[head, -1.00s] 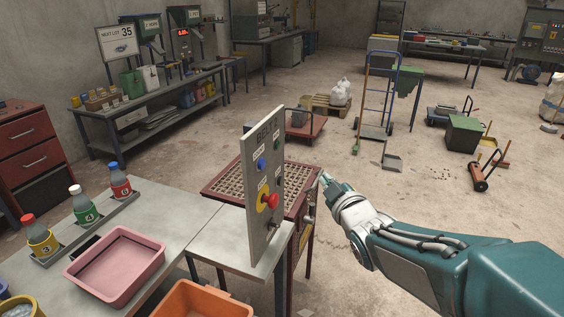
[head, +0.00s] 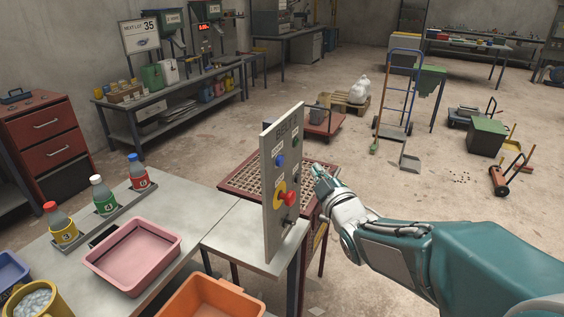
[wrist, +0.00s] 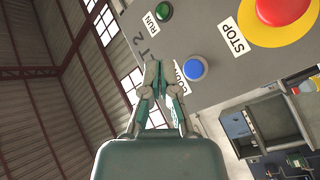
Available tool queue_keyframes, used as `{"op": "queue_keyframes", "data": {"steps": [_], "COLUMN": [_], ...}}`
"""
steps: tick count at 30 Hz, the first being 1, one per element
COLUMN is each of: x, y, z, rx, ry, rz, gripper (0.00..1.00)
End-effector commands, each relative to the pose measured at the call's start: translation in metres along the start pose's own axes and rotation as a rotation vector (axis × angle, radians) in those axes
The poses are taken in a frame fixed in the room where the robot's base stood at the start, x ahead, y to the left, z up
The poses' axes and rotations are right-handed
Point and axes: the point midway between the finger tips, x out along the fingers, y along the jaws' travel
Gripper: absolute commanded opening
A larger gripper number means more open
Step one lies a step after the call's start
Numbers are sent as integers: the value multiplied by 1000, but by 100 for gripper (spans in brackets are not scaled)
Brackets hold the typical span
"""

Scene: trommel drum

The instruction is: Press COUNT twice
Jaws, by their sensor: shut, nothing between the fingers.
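The grey control panel (head: 270,215) stands upright on the end of the table. Its blue button (head: 280,160) is in the upper part, with a red STOP button (head: 288,198) on a yellow disc below. In the wrist view the blue button (wrist: 196,68) lies just right of my fingers. The label beside it is partly hidden by a finger and seems to read COUNT. The green RUN button (wrist: 164,11) is at the top. My gripper (head: 316,168) is shut and empty, in front of the panel's button face. Its fingertips (wrist: 153,66) look apart from the blue button; depth is unclear.
A pink tray (head: 133,287) and several capped bottles (head: 104,200) are on the table left of the panel. An orange bin (head: 245,300) is in front. A red mesh-topped stand (head: 235,183) is behind the panel.

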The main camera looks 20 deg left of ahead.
Motion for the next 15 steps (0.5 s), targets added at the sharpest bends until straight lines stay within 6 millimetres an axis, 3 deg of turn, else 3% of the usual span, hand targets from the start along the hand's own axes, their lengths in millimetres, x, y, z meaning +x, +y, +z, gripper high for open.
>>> {"op": "queue_keyframes", "data": {"steps": [15], "x": [37], "y": [-27], "z": [-27], "rx": [1], "ry": [0], "rz": [-1], "gripper": [0]}}
